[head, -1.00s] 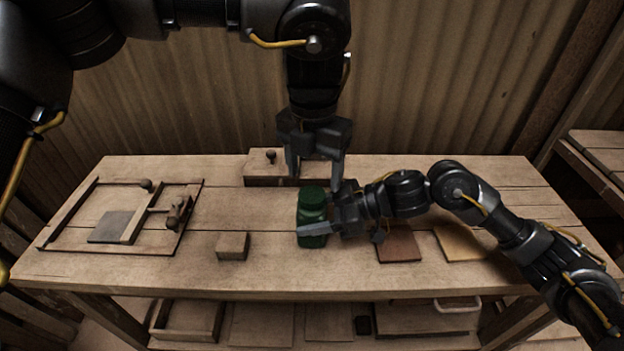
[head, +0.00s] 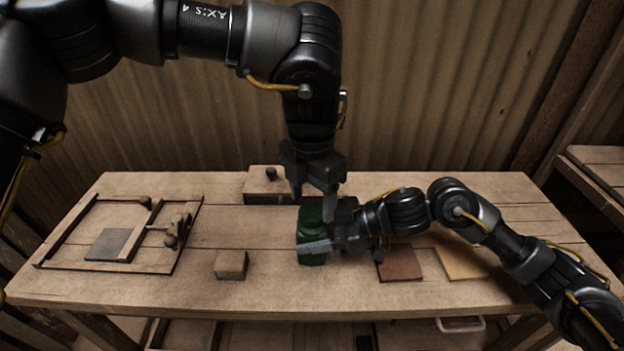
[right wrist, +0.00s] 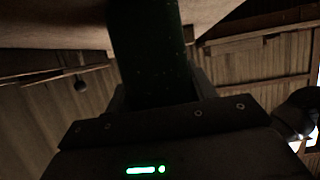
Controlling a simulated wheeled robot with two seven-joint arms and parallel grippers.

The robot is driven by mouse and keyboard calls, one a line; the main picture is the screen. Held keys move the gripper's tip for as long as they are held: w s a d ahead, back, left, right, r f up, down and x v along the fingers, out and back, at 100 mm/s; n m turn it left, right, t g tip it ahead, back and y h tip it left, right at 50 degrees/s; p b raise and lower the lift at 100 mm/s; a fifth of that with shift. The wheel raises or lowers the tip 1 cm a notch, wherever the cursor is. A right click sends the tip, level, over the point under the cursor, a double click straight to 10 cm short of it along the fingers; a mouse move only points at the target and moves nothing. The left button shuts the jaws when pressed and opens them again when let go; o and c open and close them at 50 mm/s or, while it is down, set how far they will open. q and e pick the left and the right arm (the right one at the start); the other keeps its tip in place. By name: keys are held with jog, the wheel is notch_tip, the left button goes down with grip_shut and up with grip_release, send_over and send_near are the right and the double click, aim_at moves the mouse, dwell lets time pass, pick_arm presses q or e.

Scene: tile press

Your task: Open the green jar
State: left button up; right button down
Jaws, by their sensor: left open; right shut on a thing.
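The green jar (head: 312,257) stands upright on the table, right of the small wooden block. My right gripper (head: 318,246) is shut around the jar's body from the right. In the right wrist view the jar (right wrist: 150,50) fills the space between the fingers, dark and close. My left gripper (head: 313,205) points down with its fingers open, at the top of the jar, one finger on each side. Its fingers and the right gripper hide part of the jar's top, and I cannot tell whether the left fingers touch the lid.
A wooden block (head: 231,264) stands left of the jar. A framed press (head: 120,235) with a grey tile (head: 108,244) lies at the left. A wooden box with a knob (head: 266,183) is behind. A red-brown tile (head: 400,263) and a tan tile (head: 461,263) lie right.

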aim_at(312, 212)
pick_arm(q)
jog(key=shift+f, duration=1.2)
pick_arm(e)
jog(key=shift+r, duration=0.1)
pick_arm(q)
jog(key=c, duration=1)
jog(key=n, duration=0.2)
jog(key=shift+n, duration=0.4)
jog(key=shift+r, duration=0.1)
jog(key=shift+r, duration=1)
jog(key=shift+r, duration=0.1)
jog(key=shift+r, duration=1.95)
pick_arm(e)
jog(key=shift+c, duration=2.2)
grip_release()
